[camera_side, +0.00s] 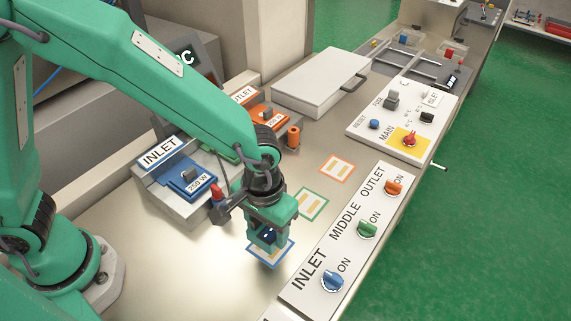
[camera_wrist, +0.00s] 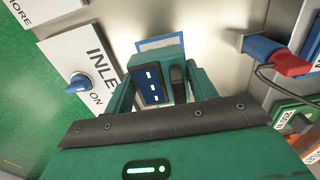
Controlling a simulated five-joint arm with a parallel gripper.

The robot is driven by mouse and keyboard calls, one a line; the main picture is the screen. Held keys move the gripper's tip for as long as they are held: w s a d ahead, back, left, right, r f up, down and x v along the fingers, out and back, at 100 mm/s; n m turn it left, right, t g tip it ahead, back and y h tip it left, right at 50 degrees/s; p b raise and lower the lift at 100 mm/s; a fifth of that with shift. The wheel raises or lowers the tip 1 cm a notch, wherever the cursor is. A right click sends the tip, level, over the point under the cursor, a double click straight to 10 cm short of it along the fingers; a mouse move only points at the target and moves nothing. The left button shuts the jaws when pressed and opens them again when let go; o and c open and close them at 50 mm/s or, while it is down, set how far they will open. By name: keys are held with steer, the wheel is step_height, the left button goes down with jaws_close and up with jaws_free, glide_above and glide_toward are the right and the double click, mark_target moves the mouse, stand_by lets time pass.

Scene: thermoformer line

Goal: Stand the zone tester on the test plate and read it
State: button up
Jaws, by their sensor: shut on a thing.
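My gripper (camera_side: 267,236) points down, shut on a small dark block with a blue face and white marks, which looks like the zone tester (camera_side: 268,237). In the wrist view the tester (camera_wrist: 150,86) sits between the fingers, its marked face upward. Below it is a blue-framed plate (camera_side: 283,256), partly hidden by the gripper; its blue edge shows in the wrist view (camera_wrist: 146,44). I cannot tell whether the tester touches it. Green-framed (camera_side: 311,203) and orange-framed (camera_side: 337,168) plates lie farther back. No plate is labelled as the test plate.
A panel with INLET (camera_side: 333,281), MIDDLE (camera_side: 367,229) and OUTLET (camera_side: 394,187) knobs stands right of the plates. A MAIN switch (camera_side: 409,139) is behind. A blue INLET 250 W unit (camera_side: 190,181) stands left, near a red-tipped plug (camera_side: 217,191). A closed pale box (camera_side: 318,78) lies at the back.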

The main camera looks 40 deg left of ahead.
mark_target(268, 237)
steer(key=shift+w+a+f, duration=0.15)
steer(key=shift+w+f, duration=0.05)
steer(key=shift+w, duration=0.2)
steer(key=shift+f, duration=0.1)
steer(key=shift+f, duration=1.95)
steer(key=shift+f, duration=0.15)
steer(key=o, duration=1.1)
steer(key=shift+c, duration=0.2)
step_height(268, 237, up, 12)
steer(key=shift+r, duration=0.2)
